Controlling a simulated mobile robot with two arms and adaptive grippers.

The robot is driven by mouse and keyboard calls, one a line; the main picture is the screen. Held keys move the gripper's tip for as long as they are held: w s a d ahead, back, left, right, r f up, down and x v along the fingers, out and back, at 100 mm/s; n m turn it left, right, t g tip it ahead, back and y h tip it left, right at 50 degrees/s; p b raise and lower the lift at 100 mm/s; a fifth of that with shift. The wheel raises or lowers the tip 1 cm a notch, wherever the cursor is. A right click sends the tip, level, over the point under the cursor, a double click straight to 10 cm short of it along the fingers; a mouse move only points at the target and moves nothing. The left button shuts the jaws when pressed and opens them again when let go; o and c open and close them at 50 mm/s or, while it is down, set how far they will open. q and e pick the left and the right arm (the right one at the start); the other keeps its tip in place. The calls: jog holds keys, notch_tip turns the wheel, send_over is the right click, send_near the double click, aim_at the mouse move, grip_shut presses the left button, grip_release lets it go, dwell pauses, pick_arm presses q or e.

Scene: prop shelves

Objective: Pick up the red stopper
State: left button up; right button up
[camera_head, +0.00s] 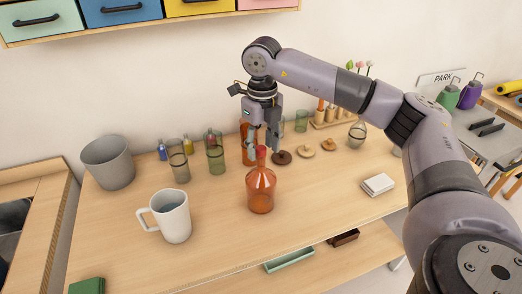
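The red stopper (261,153) sits upright in the neck of an orange glass bottle (261,192) near the middle of the wooden table. My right gripper (262,148) comes down from above, with its fingers on either side of the stopper. The fingers look spread wider than the stopper, so it appears open. I cannot tell whether either finger touches it. My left gripper is not in view.
A white mug (172,217) and grey bin (108,163) stand left. Green glasses (216,159) and another orange bottle (246,144) stand behind. Round lids (305,150) and a white box (378,184) lie right. The table front is mostly clear.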

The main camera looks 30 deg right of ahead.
jog(key=c, duration=0.7)
jog(key=shift+o, duration=0.2)
notch_tip(320, 180, up, 9)
jog(key=shift+w+f+b, duration=0.1)
jog(key=shift+b, duration=0.5)
notch_tip(320, 180, up, 11)
jog(key=p, duration=0.3)
send_over(261, 148)
jog(key=shift+d, duration=0.1)
